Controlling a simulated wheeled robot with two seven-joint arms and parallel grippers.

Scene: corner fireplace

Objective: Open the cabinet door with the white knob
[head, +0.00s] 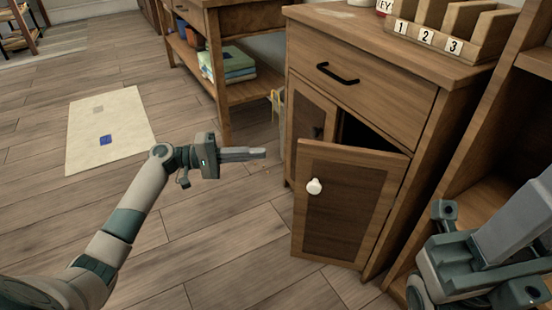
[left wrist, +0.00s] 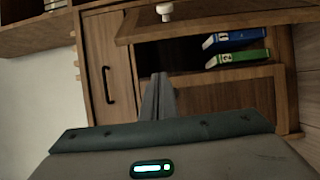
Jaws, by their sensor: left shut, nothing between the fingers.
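The cabinet door (head: 345,225) with the white knob (head: 314,187) stands partly open, swung out from the wooden cabinet (head: 425,150). A dark gap shows above its top edge. In the left wrist view, which is turned sideways, the door (left wrist: 225,22) and knob (left wrist: 165,11) are at the top, with the open interior beside them. My left gripper (head: 262,153) is shut and empty, left of the door and apart from the knob. Its fingers also show in the left wrist view (left wrist: 160,80). My right gripper (head: 485,255) is at the lower right; its jaws are unclear.
A drawer with a black handle (head: 338,75) is above the door. A blue book (left wrist: 235,39) and a green book (left wrist: 238,59) are inside the cabinet. A numbered wooden rack (head: 440,35) stands on top. A pale mat (head: 110,130) lies on the floor; floor left of the door is clear.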

